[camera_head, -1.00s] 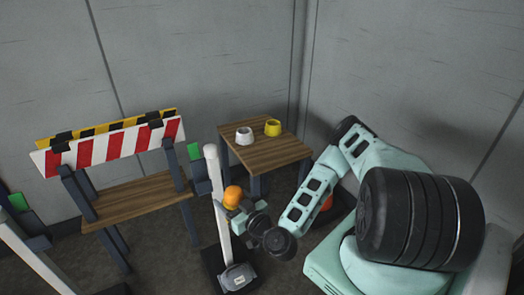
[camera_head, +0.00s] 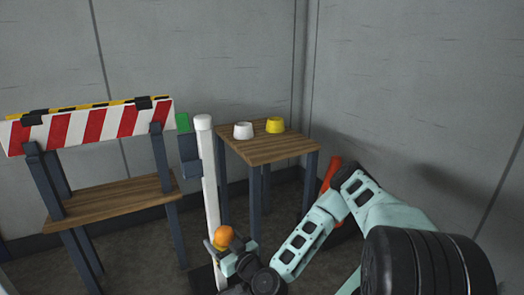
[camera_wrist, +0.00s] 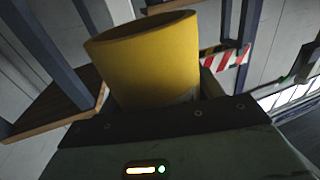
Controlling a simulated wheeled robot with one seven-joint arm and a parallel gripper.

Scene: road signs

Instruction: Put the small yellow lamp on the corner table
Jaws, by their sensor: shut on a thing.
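The small lamp shows as a rounded orange-yellow top (camera_head: 223,236) at my gripper (camera_head: 228,250) in the head view. In the wrist view a yellow, cup-like cylinder (camera_wrist: 150,62) with an open rim stands up from the jaws, which are shut on it. The fingertips are mostly hidden. The corner table (camera_head: 270,150), with a wooden top and dark legs, stands in the room's corner, behind and to the right of my gripper in the picture. My gripper and the lamp are apart from the table.
A white post (camera_head: 210,180) rises beside my gripper. A striped barrier (camera_head: 90,128) stands left. An orange object (camera_head: 331,173) is right of the table.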

